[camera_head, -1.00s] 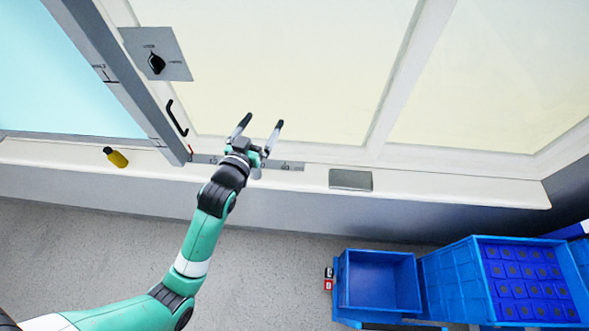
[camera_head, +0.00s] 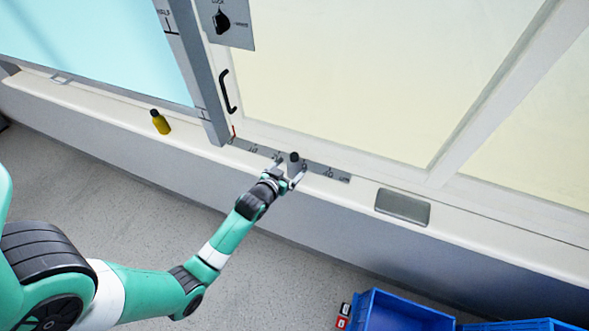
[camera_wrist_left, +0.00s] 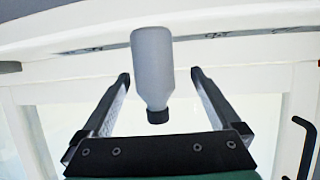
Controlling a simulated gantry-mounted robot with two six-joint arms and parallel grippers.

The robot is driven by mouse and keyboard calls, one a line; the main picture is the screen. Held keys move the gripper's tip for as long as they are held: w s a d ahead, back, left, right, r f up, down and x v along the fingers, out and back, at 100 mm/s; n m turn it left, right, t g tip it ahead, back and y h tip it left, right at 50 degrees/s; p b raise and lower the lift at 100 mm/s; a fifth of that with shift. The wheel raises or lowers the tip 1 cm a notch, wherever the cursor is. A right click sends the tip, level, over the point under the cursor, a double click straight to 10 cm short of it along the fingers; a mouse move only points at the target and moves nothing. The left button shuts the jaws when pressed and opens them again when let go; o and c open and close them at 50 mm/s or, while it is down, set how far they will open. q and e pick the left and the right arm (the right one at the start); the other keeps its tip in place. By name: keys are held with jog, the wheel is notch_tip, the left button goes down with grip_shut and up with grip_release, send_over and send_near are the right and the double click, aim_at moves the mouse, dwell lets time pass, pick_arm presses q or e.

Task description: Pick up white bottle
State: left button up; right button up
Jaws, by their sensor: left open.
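The white bottle (camera_wrist_left: 153,62) has a greyish-white body and a black cap. It stands between the fingers of my open left gripper (camera_wrist_left: 160,76) in the left wrist view, with gaps visible on both sides. In the head view the bottle (camera_head: 294,162) shows mainly as its dark cap and a bit of pale body. It is on the white ledge by the ruler strip, and my left gripper (camera_head: 289,169) is around it there. The gripper hides its lower part. My right gripper is out of view.
A yellow bottle (camera_head: 160,123) with a dark cap stands farther left on the ledge (camera_head: 110,112). A black door handle (camera_head: 228,91) and a rotary switch (camera_head: 222,20) are above. A grey tray (camera_head: 402,206) lies to the right. A blue crate (camera_head: 385,309) is below on the floor side.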

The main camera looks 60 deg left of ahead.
aim_at(298, 162)
pick_arm(q)
jog(key=b+x, duration=0.1)
jog(key=x, duration=0.1)
jog(key=b+x, duration=0.1)
jog(key=x, duration=0.2)
jog(key=shift+w+d+f, duration=0.2)
jog(key=shift+w+d, duration=0.05)
jog(key=shift+c, duration=0.2)
jog(key=c, duration=1.5)
jog(key=shift+r, duration=0.1)
